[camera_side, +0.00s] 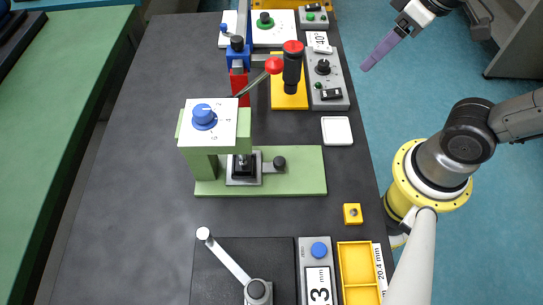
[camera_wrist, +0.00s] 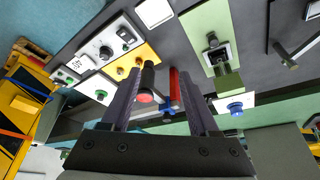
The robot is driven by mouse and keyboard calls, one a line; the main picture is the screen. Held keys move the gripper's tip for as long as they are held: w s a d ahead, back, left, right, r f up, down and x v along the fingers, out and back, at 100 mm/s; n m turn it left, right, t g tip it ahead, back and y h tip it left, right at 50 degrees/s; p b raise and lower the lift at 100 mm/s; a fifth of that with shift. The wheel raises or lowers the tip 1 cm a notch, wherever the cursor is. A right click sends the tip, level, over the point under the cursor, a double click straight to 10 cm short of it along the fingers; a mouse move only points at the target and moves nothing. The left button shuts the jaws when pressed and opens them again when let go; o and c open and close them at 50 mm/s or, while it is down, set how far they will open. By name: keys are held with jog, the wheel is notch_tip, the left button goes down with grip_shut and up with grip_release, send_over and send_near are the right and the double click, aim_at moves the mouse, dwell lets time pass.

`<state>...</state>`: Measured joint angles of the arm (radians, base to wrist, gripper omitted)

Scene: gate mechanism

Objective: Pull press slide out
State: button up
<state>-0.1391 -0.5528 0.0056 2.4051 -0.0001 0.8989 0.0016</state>
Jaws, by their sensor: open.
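The green press (camera_side: 208,160) stands on the dark table, with a white top plate and a blue dial (camera_side: 204,114). Its metal slide (camera_side: 244,180) lies on the green base under the press head, partly hidden by it. A black knob (camera_side: 279,163) on a short bar sticks out to the right of the slide. In the wrist view the slide (camera_wrist: 219,57) and its knob (camera_wrist: 212,38) show at upper right. My gripper (camera_side: 366,66) is high at the upper right in the side view, well away from the press. Its purple fingers (camera_wrist: 160,78) are apart and empty.
A red-topped black handle (camera_side: 292,68) on a yellow plate and a red-ball lever (camera_side: 273,66) stand behind the press. A white pad (camera_side: 337,131) and small yellow block (camera_side: 352,214) lie to its right. A crank (camera_side: 227,258) and yellow tray (camera_side: 358,268) are in front. The left table area is clear.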

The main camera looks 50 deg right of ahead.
jog(key=w+a+f+n+g, duration=0.25)
jog(key=w+a, duration=0.25)
jog(key=a, duration=0.3)
jog(key=n+g, duration=0.2)
jog(key=n, duration=0.1)
send_over(279, 161)
notch_tip(279, 161, down, 7)
jog(key=shift+h, duration=0.3)
notch_tip(279, 161, down, 14)
jog(key=shift+r, duration=0.25)
grip_shut()
jog(key=shift+r, duration=0.1)
